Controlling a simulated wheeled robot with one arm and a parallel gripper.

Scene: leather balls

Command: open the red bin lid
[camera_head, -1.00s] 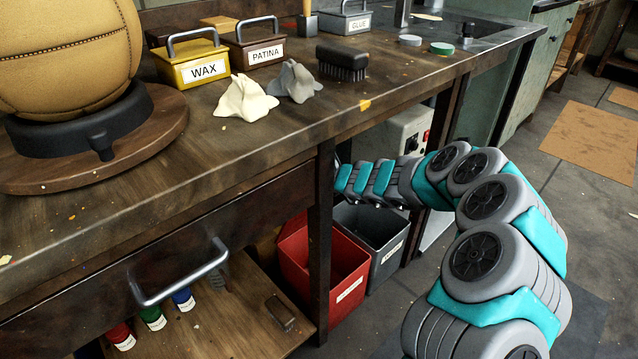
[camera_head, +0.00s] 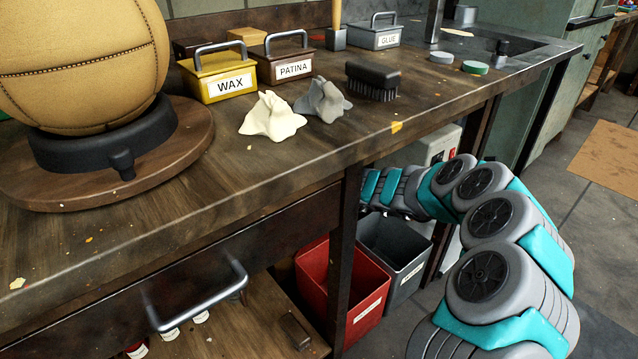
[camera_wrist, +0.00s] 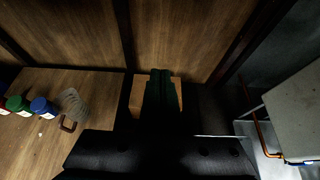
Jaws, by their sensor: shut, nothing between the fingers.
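The red bin (camera_head: 365,307) stands on the floor under the workbench, partly behind a dark bench leg. Its inside shows from above, so its top looks open on the part I see; I cannot make out a separate lid. My arm reaches in under the bench top behind the bins, and my gripper is hidden there in the head view. In the wrist view my gripper (camera_wrist: 160,76) is shut and empty, its dark fingers pointing at brown wooden panels. The red bin cannot be made out in the wrist view.
A grey bin (camera_head: 408,279) stands right beside the red one. The bench leg (camera_head: 343,250) and a drawer handle (camera_head: 205,303) are to the left. A low wooden shelf (camera_wrist: 75,90) holds paint bottles (camera_wrist: 40,106). The floor at the right is open.

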